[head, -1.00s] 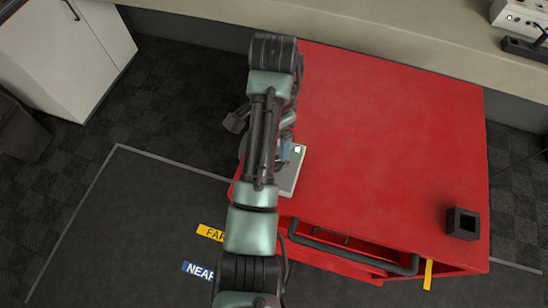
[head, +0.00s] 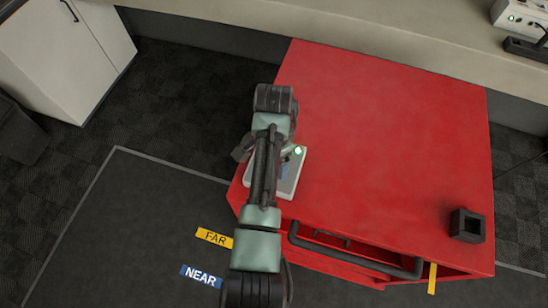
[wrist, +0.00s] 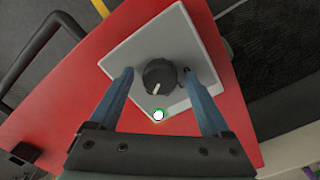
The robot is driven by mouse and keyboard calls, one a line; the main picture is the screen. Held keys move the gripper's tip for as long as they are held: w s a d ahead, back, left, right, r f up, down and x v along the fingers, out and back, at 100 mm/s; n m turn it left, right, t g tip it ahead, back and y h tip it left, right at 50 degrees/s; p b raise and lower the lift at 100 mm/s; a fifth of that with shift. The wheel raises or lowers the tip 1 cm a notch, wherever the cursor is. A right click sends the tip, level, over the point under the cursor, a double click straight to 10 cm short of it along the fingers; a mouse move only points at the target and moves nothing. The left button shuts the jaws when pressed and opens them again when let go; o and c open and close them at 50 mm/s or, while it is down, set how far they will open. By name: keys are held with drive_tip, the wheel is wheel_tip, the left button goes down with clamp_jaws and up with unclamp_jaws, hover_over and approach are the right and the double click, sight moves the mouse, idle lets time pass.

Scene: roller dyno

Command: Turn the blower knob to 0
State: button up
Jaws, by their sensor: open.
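The blower knob (wrist: 160,77) is a round black knob with a white pointer mark on a pale grey control box (wrist: 196,35). In the wrist view the mark faces the picture's bottom, slightly left, toward a lit green-white lamp (wrist: 158,115). My gripper (wrist: 157,72) is open, with one blue finger on each side of the knob. A gap shows between the left finger and the knob; the right fingertip looks nearer it. I cannot tell whether either touches. In the head view the box (head: 290,188) is partly covered by my arm, and the knob is hidden.
The box stands near the left edge of a red cabinet (head: 390,130). A black handle (head: 350,258) runs along its front, and a small black square holder (head: 467,225) sits at its right corner. FAR (head: 214,237) and NEAR (head: 201,275) labels lie on the floor mat.

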clamp_jaws()
drive_tip(key=shift+r+n, duration=0.1)
drive_tip(key=shift+n, duration=0.2)
drive_tip(key=shift+n+p, duration=0.75)
drive_tip(key=shift+n, duration=0.05)
drive_tip(key=n+p, duration=0.1)
drive_tip(key=n, duration=0.2)
drive_tip(key=shift+n, duration=0.3)
drive_tip(key=n+p, duration=0.2)
drive_tip(key=n, duration=0.4)
drive_tip(key=n+p, duration=0.1)
drive_tip(key=n, duration=0.5)
drive_tip(key=shift+w+n, duration=0.1)
drive_tip(key=shift+n, duration=0.3)
drive_tip(key=n, duration=0.5)
drive_tip(key=shift+p, duration=0.4)
drive_tip(key=shift+n, duration=0.3)
